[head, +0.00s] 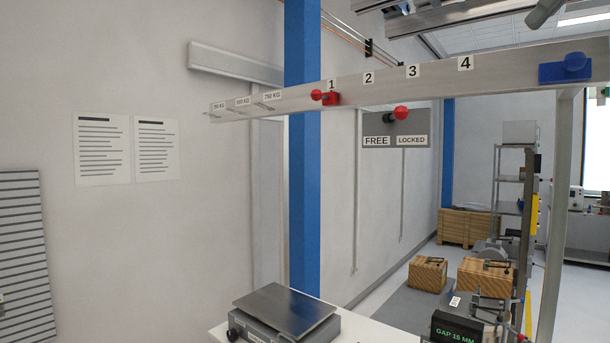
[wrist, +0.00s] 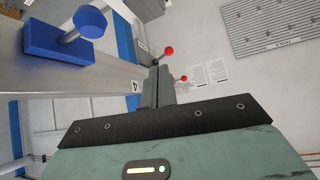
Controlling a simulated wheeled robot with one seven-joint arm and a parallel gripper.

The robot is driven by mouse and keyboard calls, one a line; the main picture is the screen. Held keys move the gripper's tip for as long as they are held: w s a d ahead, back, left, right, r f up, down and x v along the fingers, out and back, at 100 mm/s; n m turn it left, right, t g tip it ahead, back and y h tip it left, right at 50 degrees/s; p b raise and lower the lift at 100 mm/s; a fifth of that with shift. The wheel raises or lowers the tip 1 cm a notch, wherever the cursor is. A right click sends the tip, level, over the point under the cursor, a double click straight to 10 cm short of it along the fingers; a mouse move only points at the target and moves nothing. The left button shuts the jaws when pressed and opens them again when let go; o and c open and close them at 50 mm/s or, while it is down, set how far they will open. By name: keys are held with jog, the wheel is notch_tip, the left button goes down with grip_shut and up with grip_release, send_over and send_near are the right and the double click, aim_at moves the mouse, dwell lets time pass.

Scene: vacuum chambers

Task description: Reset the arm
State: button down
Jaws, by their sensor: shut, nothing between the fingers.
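My gripper (wrist: 160,72) shows only in the wrist view, at the lower middle, beyond a dark plate and green housing. Its grey fingers are together with nothing between them. The rest of the arm does not show in the head view. The fingers appear apart from the grey overhead beam (head: 400,84), which runs along the left in the wrist view (wrist: 60,85).
The beam carries a red slider (head: 331,98) at mark 1 and a blue block (head: 565,70), also in the wrist view (wrist: 60,45). A red-knobbed lever (head: 400,113) sits above FREE and LOCKED labels. A scale (head: 287,311) stands on a white table below.

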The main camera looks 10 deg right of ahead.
jog(key=w+a+f+m+g+b, duration=0.1)
jog(key=w+a+f, duration=0.2)
jog(key=f, duration=0.2)
jog(key=w+a+f+g+y+b, duration=0.1)
jog(key=w+a+f, duration=0.2)
jog(key=f, duration=0.3)
jog(key=w+a+f+m+g+b, duration=0.1)
jog(key=w+a+f, duration=0.15)
jog(key=f, duration=0.25)
jog(key=s+a+f+g+b, duration=0.1)
jog(key=a+f+b, duration=0.1)
jog(key=a+f, duration=0.7)
jog(key=s+a+f+g+b, duration=0.15)
jog(key=a+f, duration=0.35)
jog(key=f, duration=0.7)
jog(key=s+a+f+g+h+b, duration=0.1)
jog(key=s+a+f, duration=0.15)
jog(key=f, duration=0.25)
jog(key=s+a+f+n+h+b, duration=0.1)
jog(key=s+a+f, duration=0.15)
jog(key=f, duration=0.25)
jog(key=s+a+f+g+h, duration=0.1)
jog(key=s+f, duration=0.3)
jog(key=f, duration=0.1)
jog(key=s+f+n+h+b, duration=0.2)
jog(key=s+f+n+b, duration=0.1)
jog(key=s+f, duration=1.1)
jog(key=shift+s+d+f, duration=0.3)
jog(key=shift+d+f, duration=0.15)
jog(key=shift+f, duration=0.5)
